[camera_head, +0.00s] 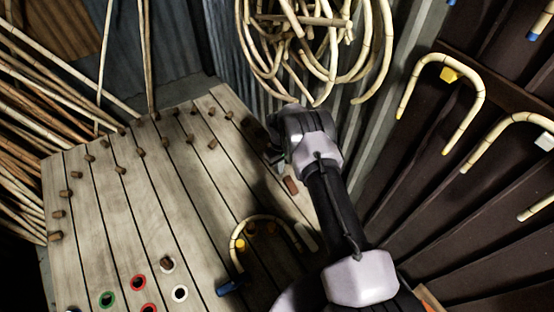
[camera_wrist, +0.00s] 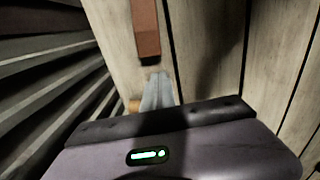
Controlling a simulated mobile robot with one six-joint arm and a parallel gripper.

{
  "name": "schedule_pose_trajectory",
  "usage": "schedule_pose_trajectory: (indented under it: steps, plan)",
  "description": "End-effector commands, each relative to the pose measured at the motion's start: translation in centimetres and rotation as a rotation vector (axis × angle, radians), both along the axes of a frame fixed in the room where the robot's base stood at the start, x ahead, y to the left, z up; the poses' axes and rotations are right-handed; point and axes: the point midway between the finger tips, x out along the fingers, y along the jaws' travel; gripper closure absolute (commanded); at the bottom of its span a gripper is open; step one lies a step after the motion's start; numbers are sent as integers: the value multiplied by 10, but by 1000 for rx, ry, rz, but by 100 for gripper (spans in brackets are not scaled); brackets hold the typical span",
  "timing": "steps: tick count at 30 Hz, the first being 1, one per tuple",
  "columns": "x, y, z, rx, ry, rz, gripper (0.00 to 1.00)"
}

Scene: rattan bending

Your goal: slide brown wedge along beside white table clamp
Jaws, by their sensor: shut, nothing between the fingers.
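The brown wedge (camera_wrist: 147,30) is a long reddish-brown block lying on the wooden table. In the wrist view its near end is just beyond my fingertips; I cannot tell whether they touch it. It also shows in the head view (camera_head: 291,185) near the table's right edge, beside my arm. My gripper (camera_wrist: 158,76) is shut and empty, its grey fingers low over the planks. In the head view its fingers are mostly hidden behind the wrist. A white piece (camera_head: 306,237), possibly the white table clamp, is at the right edge, nearer the camera than the wedge.
The slatted table (camera_head: 170,205) carries several brown pegs along its far and left sides. A bent rattan cane (camera_head: 262,218) with a blue end (camera_head: 230,286) lies near the right edge. Coloured rings (camera_head: 137,283) sit at the front. Rattan coils (camera_head: 310,45) hang behind. The table's middle is clear.

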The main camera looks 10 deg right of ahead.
Motion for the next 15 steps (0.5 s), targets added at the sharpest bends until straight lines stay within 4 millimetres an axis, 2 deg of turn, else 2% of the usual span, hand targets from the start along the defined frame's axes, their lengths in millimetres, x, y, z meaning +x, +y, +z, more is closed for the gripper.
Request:
schedule_pose_trajectory:
  steps: [1, 6, 15]
  plan:
    - [-8, -3, 5, 0, 3, 0, 100]
    - [-20, -8, 3, 1, 1, -1, 100]
    - [-22, -9, 2, 0, 0, -1, 100]
